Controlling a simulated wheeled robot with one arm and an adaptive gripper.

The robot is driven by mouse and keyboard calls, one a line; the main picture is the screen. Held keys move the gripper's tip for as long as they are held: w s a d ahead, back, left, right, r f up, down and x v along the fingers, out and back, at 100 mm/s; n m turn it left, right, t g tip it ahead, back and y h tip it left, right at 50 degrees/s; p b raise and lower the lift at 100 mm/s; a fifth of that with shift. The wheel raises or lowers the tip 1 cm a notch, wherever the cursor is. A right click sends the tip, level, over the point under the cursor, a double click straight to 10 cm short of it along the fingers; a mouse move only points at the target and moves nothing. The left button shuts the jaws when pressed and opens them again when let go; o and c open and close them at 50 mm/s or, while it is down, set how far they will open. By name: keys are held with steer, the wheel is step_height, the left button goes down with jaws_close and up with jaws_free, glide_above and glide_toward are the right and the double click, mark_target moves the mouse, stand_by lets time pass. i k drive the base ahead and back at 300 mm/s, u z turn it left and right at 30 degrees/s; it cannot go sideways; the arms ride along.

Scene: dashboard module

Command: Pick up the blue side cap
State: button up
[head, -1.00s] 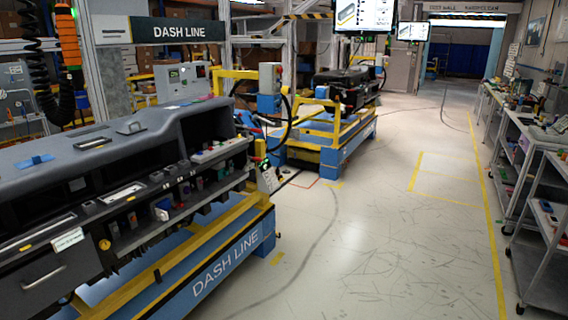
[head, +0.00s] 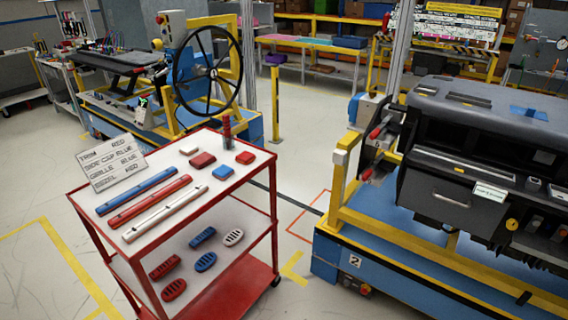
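A small blue block (head: 223,172), which looks like the blue side cap, lies flat on the top of a red-framed cart with a white top (head: 205,205). It is near the cart top's right part. A red block (head: 203,160) lies to its left and behind, another red block (head: 245,157) lies to its right, and a white block (head: 189,150) lies farther back. A card (head: 112,162) at the cart's left reads trim red, side cap blue, grille blue, bezel red. My gripper is not in view.
Blue, red and white strips (head: 150,206) lie on the cart top; a dark red upright stack (head: 227,130) stands at its back. The lower shelf holds several slotted oval parts (head: 204,237). The dashboard station (head: 450,250) stands right, with a floor gap between.

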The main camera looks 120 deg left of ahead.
mark_target(222, 172)
steer(key=u, duration=4.6)
steer(key=i, duration=1.65)
